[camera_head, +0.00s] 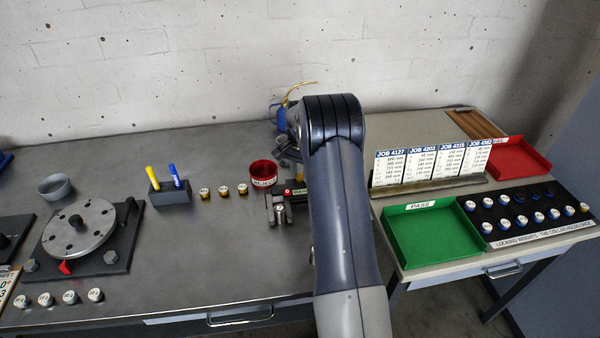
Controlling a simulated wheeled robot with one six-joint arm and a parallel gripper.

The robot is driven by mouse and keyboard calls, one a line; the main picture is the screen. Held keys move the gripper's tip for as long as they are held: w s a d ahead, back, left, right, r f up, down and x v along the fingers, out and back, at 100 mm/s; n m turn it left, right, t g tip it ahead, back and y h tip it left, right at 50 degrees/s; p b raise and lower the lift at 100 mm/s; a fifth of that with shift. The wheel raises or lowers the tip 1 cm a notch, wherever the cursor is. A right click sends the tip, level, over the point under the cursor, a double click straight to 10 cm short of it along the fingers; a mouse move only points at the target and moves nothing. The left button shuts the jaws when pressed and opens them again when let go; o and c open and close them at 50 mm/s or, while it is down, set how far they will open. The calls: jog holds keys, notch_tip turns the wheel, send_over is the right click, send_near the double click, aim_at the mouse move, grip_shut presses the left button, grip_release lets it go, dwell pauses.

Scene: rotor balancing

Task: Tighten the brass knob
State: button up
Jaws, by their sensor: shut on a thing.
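My gripper (288,156) is largely hidden behind my own arm, just left of it, low over a small metal fixture (279,208) on the grey bench. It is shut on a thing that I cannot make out. The brass knob cannot be picked out in this view; my arm covers the right part of the fixture, and the knob may be behind it.
A red bowl (263,174) stands close behind the fixture. Left are several small weights (224,191), a pen block (169,192) and the rotor disc (79,227). Right are a green tray (434,236), red tray (521,158) and weight rack (517,232).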

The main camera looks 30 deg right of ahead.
aim_at(300, 176)
jog(key=m, duration=0.6)
jog(key=shift+r+m, duration=0.1)
jog(key=shift+m, duration=0.2)
jog(key=m, duration=0.6)
dwell(0.4)
jog(key=o, duration=1)
notch_tip(300, 176, up, 11)
jog(key=shift+b, duration=0.35)
jog(key=shift+f, duration=0.2)
